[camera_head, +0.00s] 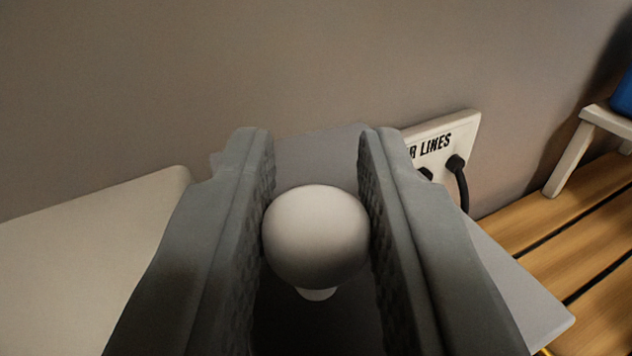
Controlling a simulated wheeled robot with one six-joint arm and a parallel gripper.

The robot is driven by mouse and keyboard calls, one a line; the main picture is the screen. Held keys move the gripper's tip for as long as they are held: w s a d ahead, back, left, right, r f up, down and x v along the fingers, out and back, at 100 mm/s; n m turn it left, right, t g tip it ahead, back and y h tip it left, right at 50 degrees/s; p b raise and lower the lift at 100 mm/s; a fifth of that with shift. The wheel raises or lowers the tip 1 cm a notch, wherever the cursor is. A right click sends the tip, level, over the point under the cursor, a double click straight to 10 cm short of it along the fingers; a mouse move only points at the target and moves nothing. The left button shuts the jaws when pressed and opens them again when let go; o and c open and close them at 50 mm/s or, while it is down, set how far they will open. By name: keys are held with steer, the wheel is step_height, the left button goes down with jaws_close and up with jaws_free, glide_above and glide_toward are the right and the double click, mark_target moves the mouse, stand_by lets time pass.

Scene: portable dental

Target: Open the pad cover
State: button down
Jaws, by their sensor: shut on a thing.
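A white round knob (316,236) on a short white stem sits between the two fingers of my gripper (316,232). The gripper's dark grey ridged fingers are shut on the knob, one on each side. Behind and below it is a flat grey panel (520,290), perhaps the pad cover, mostly hidden by the fingers. I cannot tell whether this panel is raised or flat, and the stem's attachment to it is hard to see.
A white plate lettered "LINES" (445,143), with a black cable (462,188), stands behind to the right. A pale flat surface (85,235) lies at left. Wooden slats (555,235) and a white stand (572,150) with a blue object (623,95) are at right. A plain wall (250,70) rises behind.

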steer(key=shift+w+d+r+m+g, duration=0.15)
steer(key=shift+d+r+m+g, duration=0.15)
steer(key=shift+d+m, duration=0.2)
steer(key=shift+w+d+r+m+g, duration=0.2)
steer(key=shift+d+r+m, duration=0.15)
steer(key=shift+m, duration=0.25)
steer(key=shift+w+d+r+m+g+y, duration=0.15)
steer(key=shift+d+m+g+y, duration=0.1)
steer(key=shift+d+m, duration=0.3)
steer(key=shift+w+d+r+m+g+y, duration=0.15)
steer(key=shift+d+m+g+y, duration=0.1)
steer(key=shift+d+m, duration=0.3)
steer(key=w+d+f+m+g+y, duration=0.2)
steer(key=d+m+y, duration=0.1)
steer(key=d+m, duration=0.4)
steer(key=shift+w+d+y, duration=0.15)
steer(key=shift+y, duration=0.25)
steer(key=shift+f, duration=0.15)
